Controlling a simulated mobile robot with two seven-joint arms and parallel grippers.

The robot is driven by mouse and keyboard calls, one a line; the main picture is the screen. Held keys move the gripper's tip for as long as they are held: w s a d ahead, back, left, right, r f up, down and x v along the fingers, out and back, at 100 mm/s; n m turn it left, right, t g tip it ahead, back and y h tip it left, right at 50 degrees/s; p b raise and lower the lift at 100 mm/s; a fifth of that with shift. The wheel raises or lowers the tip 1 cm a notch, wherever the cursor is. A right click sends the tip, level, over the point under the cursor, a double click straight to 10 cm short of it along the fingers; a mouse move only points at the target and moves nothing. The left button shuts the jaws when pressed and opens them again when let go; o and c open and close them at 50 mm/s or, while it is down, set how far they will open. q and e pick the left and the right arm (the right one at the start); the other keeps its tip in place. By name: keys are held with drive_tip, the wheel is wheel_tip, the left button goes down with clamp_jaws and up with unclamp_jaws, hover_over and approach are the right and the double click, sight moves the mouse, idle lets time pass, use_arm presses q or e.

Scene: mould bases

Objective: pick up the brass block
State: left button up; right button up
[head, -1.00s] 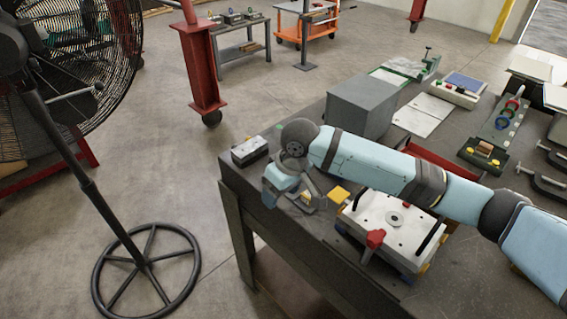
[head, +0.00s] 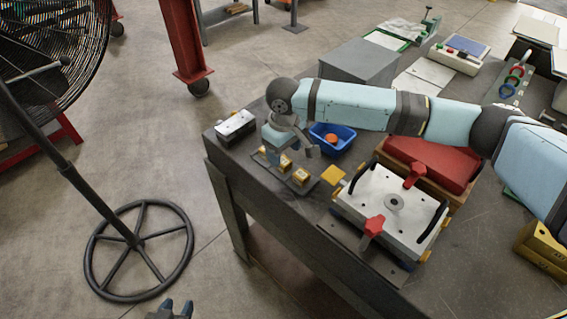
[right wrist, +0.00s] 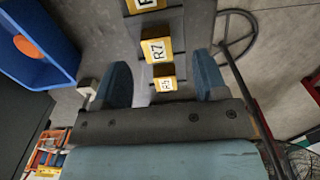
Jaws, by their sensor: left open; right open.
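Several brass-coloured blocks stand in a row on a dark strip near the table's left edge. In the right wrist view they carry labels: the block marked R5 (right wrist: 164,84), the block marked R7 (right wrist: 157,50), and another block (right wrist: 146,4) cut off at the top edge. The nearest block of the row (head: 301,175) shows in the head view. I cannot tell which one is the task's brass block. My right gripper (head: 288,146) is open above the row; its fingers (right wrist: 163,84) appear on either side of R5, touching nothing visible. My left gripper (head: 172,310) is open at the bottom edge, away from the table.
A blue bin (head: 347,134) with an orange item is beside the right gripper. A white mould plate (head: 393,205) with red clamps stands nearer.

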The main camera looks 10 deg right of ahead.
sight(283, 161)
drive_tip(key=f, duration=0.5)
drive_tip(key=shift+w, duration=0.3)
drive_tip(key=c, duration=1.2)
drive_tip(key=shift+o, duration=0.2)
drive_tip(key=shift+r, duration=0.1)
wheel_tip(283, 161, up, 20)
